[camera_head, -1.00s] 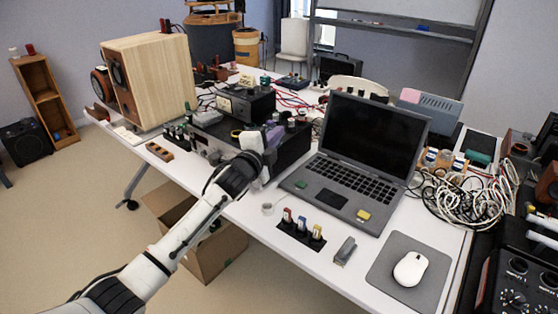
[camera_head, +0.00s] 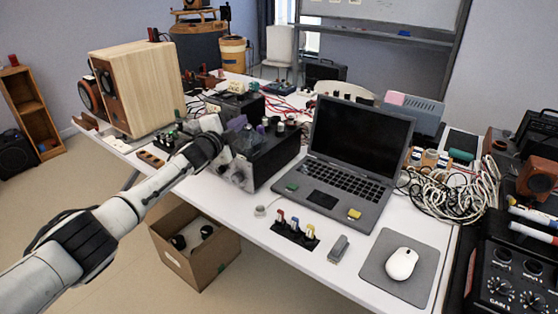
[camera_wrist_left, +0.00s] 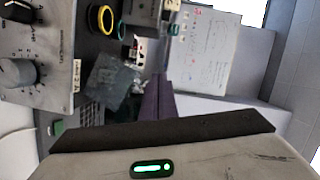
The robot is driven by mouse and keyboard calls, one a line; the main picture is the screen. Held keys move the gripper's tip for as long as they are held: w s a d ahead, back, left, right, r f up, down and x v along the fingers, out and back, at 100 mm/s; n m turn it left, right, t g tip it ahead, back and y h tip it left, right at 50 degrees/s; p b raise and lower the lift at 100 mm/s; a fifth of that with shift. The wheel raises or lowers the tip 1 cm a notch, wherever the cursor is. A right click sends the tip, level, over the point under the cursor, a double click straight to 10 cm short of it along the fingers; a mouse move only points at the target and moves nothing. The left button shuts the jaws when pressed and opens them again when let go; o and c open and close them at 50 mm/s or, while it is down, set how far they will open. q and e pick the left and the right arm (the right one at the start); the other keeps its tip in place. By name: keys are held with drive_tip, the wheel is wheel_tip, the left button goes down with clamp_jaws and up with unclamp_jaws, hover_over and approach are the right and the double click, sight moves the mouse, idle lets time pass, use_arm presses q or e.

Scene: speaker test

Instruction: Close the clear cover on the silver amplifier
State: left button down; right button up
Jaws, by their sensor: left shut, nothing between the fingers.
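My left gripper (camera_head: 238,124) is shut and empty, with its purple fingers over the devices left of the laptop. The fingers also show in the left wrist view (camera_wrist_left: 158,98), close together. A silver panel with knobs (camera_wrist_left: 60,75), which looks like the amplifier, is at the upper left of the wrist view. A see-through, smoky piece (camera_wrist_left: 112,82), probably the clear cover, lies beside the fingers; I cannot tell whether they touch. In the head view a greyish translucent panel (camera_head: 238,172) shows at the front of a dark box (camera_head: 275,155). My wrist partly hides this area. My right gripper is not in view.
An open laptop (camera_head: 335,186) stands right of the dark box. A wooden speaker (camera_head: 150,85) stands at the left. A mouse (camera_head: 401,263), small connectors (camera_head: 294,230) and tangled cables (camera_head: 455,190) lie on the white table. A cardboard box (camera_head: 195,260) is on the floor below.

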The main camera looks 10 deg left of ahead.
use_arm(q)
drive_tip(key=shift+w+a+f, duration=0.15)
drive_tip(key=shift+w+a, duration=0.05)
drive_tip(key=shift+a, duration=0.25)
drive_tip(key=shift+w+a+f, duration=0.15)
drive_tip(key=shift+w+a, duration=0.05)
drive_tip(key=shift+a, duration=0.25)
drive_tip(key=shift+w+a+f+n, duration=0.15)
drive_tip(key=shift+a+f+n, duration=0.25)
drive_tip(key=shift+n, duration=0.3)
drive_tip(key=shift+r, duration=0.2)
